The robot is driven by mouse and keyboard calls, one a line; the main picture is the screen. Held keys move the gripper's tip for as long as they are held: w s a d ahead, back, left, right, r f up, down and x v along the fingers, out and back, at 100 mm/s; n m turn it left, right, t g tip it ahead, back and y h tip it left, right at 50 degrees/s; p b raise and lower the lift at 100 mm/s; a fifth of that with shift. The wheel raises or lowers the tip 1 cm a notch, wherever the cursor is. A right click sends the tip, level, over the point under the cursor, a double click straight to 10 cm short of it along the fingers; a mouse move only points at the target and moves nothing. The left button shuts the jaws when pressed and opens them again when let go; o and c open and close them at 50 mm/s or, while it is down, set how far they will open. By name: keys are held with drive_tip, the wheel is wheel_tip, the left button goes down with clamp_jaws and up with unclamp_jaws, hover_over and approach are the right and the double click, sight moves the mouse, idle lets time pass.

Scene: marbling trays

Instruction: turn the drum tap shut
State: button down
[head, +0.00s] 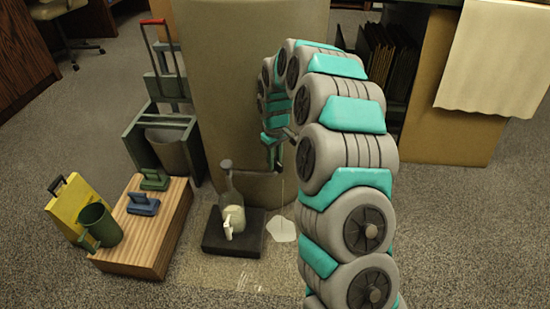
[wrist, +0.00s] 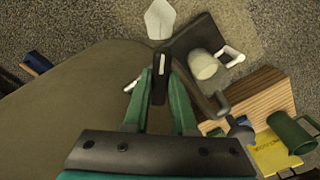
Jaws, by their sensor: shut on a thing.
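My gripper (head: 277,150) is low at the drum's right front. In the wrist view its green fingers (wrist: 160,88) are shut on a dark, upright tap handle (wrist: 160,78). The tap's body is mostly hidden by my gripper.
Carpet at right is clear.

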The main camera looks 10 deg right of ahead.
drive_tip(key=n+p, duration=0.1)
drive_tip(key=n, duration=0.3)
drive_tip(key=shift+r+n, duration=0.1)
drive_tip(key=shift+n, duration=0.2)
drive_tip(key=shift+n+p, duration=0.45)
drive_tip(key=shift+n, duration=1.45)
drive_tip(key=c, duration=0.7)
unclamp_jaws()
wheel_tip(320, 180, up, 8)
drive_tip(key=shift+f, duration=0.2)
